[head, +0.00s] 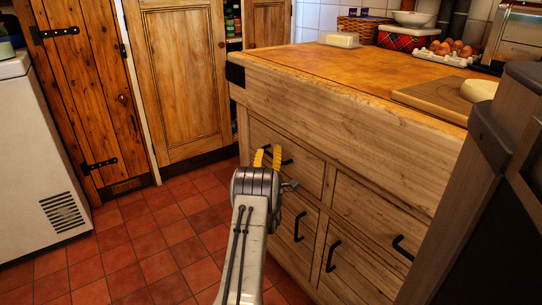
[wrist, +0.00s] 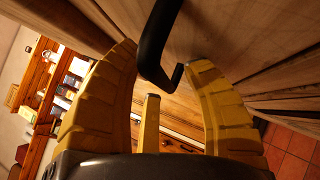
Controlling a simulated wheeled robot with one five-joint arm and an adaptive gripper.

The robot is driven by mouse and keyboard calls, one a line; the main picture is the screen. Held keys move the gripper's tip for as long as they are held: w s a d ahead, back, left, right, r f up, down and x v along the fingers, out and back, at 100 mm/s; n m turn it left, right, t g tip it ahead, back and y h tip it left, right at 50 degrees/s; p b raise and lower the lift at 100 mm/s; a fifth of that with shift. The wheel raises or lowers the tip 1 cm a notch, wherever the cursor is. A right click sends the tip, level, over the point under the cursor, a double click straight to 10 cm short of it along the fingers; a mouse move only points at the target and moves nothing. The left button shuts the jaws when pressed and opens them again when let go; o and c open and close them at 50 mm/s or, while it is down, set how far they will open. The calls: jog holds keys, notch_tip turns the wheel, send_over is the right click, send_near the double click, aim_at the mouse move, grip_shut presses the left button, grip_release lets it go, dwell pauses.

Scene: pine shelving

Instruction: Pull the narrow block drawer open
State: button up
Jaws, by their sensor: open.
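The narrow block drawer (head: 311,174) is at the upper left of the wooden block's front, and its face looks flush with the frame. Its black bar handle (head: 287,161) shows just right of my gripper (head: 267,157), partly hidden by the yellow fingers. In the wrist view the handle (wrist: 153,48) reaches between the tips of my open gripper (wrist: 161,52). The fingers stand on either side of it. I cannot tell whether either finger touches it.
Another drawer (head: 372,207) is to the right, with cupboard doors (head: 294,213) below, all with black handles. The block's thick wooden top (head: 340,97) overhangs the drawers. Red tiled floor (head: 150,240) is clear on the left. A dark-edged grey unit (head: 490,190) stands close on the right.

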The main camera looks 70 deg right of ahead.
jog(key=shift+o, duration=0.2)
grip_shut()
dwell(0.5)
